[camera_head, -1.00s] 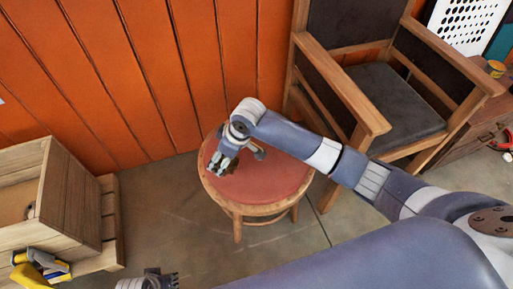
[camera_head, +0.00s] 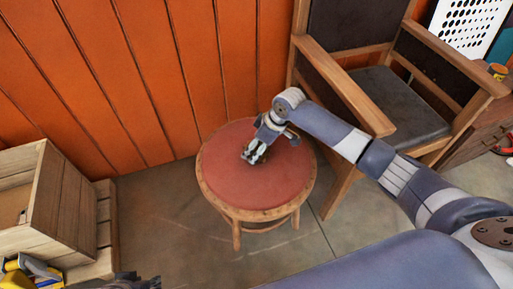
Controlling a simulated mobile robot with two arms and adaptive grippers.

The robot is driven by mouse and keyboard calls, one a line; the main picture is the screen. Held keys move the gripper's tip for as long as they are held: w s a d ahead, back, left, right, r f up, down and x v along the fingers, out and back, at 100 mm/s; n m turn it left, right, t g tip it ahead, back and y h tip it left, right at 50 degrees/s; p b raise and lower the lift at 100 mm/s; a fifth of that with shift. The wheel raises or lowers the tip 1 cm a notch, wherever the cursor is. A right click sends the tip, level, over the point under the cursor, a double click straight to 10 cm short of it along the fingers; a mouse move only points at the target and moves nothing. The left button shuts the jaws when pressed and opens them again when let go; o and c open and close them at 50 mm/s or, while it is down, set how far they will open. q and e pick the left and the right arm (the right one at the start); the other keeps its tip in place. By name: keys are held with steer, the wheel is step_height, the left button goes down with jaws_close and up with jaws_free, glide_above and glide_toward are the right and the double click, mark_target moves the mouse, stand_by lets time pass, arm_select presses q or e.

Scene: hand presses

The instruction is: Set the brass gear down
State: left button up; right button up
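A round stool (camera_head: 235,190) with a red padded seat and a wooden rim stands in the middle of the view. I cannot make out a brass gear in the view. My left gripper (camera_head: 139,281) shows only as a dark tip at the bottom edge, mostly cut off.
A wooden armchair (camera_head: 400,105) with dark padding stands behind right of the stool. A wooden crate (camera_head: 60,200) stands at the left, with a yellow and blue item (camera_head: 28,274) in front of it. An orange plank wall (camera_head: 130,80) closes the back. Bare floor lies around the stool.

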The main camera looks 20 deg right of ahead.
steer(key=shift+f, duration=0.25)
arm_select(q)
steer(key=shift+s+r, duration=0.15)
steer(key=shift+r, duration=0.3)
arm_select(e)
steer(key=shift+f, duration=0.1)
steer(key=o, duration=1.7)
steer(key=shift+c, duration=0.2)
steer(key=shift+f, duration=0.1)
